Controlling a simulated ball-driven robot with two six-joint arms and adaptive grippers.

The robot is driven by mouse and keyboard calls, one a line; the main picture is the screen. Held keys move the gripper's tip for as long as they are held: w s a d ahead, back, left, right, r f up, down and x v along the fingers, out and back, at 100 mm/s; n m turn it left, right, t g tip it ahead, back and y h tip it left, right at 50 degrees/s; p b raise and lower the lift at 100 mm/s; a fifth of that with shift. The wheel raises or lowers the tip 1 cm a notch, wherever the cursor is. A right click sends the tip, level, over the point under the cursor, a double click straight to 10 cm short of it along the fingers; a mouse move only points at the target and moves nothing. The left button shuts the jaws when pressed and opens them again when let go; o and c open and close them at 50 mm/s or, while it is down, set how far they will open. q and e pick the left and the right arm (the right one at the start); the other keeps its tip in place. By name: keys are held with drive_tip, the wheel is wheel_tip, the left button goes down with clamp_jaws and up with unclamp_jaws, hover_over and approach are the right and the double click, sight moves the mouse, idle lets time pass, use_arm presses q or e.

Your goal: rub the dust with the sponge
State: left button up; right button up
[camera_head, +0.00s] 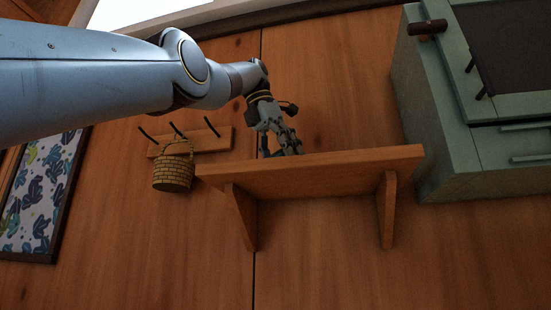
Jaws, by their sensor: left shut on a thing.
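My left gripper (284,148) reaches in from the upper left and points down at the top of a wooden wall shelf (310,174). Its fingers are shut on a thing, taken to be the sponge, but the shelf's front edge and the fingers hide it. I see the shelf from below, so its upper face is out of sight. No dust shows in this view. I cannot tell whether the held thing touches the shelf. My right gripper is not in view.
A peg rail (210,138) with a hanging wicker basket (173,174) is left of the shelf. A framed leaf-pattern picture (38,195) hangs at far left. A green cabinet (440,150) stands close to the shelf's right end. The wall below the shelf is clear.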

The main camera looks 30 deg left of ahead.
use_arm(q)
drive_tip(key=shift+w+d+f, duration=0.1)
drive_tip(key=shift+w+d, duration=0.15)
drive_tip(key=shift+d, duration=0.8)
drive_tip(key=shift+w+d+p, duration=0.2)
drive_tip(key=shift+d+p, duration=0.15)
drive_tip(key=shift+d, duration=0.25)
drive_tip(key=shift+w+d, duration=0.2)
drive_tip(key=shift+d, duration=0.35)
drive_tip(key=shift+w+d, duration=0.15)
drive_tip(key=shift+d, duration=0.35)
drive_tip(key=shift+w+d+p, duration=0.15)
drive_tip(key=shift+d+p, duration=0.15)
drive_tip(key=shift+d, duration=0.45)
drive_tip(key=shift+w+d+p, duration=0.15)
drive_tip(key=shift+d+p, duration=0.15)
drive_tip(key=shift+d, duration=0.4)
drive_tip(key=shift+w+d+p, duration=0.2)
drive_tip(key=shift+d+p, duration=0.2)
drive_tip(key=shift+d, duration=0.3)
drive_tip(key=shift+w+d+p, duration=0.2)
drive_tip(key=shift+d+p, duration=0.15)
drive_tip(key=shift+d, duration=0.3)
drive_tip(key=shift+w+d, duration=0.15)
drive_tip(key=shift+d, duration=0.2)
